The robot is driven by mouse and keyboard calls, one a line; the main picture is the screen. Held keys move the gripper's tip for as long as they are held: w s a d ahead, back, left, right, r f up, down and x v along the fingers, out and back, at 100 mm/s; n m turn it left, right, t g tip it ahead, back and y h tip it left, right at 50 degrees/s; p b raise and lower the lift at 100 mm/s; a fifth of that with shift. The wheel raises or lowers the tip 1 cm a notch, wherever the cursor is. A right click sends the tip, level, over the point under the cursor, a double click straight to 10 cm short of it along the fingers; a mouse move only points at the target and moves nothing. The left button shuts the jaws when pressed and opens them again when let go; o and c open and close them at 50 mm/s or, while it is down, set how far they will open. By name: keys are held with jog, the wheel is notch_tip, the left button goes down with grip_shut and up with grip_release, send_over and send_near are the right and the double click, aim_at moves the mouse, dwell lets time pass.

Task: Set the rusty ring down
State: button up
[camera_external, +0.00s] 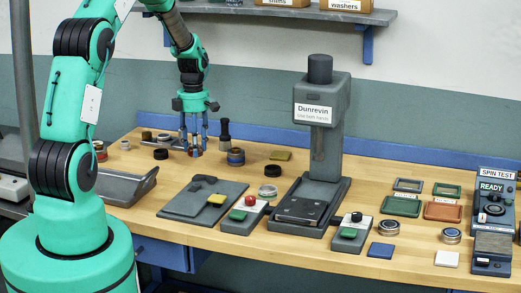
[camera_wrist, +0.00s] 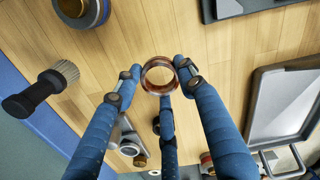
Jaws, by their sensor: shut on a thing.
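My gripper (camera_external: 194,142) hangs over the back left of the workbench, its blue fingers pointing down. In the wrist view my gripper (camera_wrist: 158,82) is shut on the rusty ring (camera_wrist: 145,70), a brown-red band held between the fingertips. Its open hole faces the camera and wood shows through it. In the external view the ring is small and largely masked by the fingers, so its exact height above the bench is hard to tell.
A brush with a dark handle (camera_wrist: 30,98) stands beside my gripper. A grey tray (camera_external: 128,187) lies in front left. The grey press (camera_external: 320,150) stands farther right. Bare wood surrounds the fingers.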

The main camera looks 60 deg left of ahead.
send_over(205, 159)
jog(key=shift+f, duration=0.3)
jog(key=shift+f+b, duration=0.5)
jog(key=shift+f, duration=1.3)
jog(key=shift+f, duration=0.1)
jog(key=o, duration=1.2)
notch_tip(205, 159, up, 8)
jog(key=shift+p, duration=0.45)
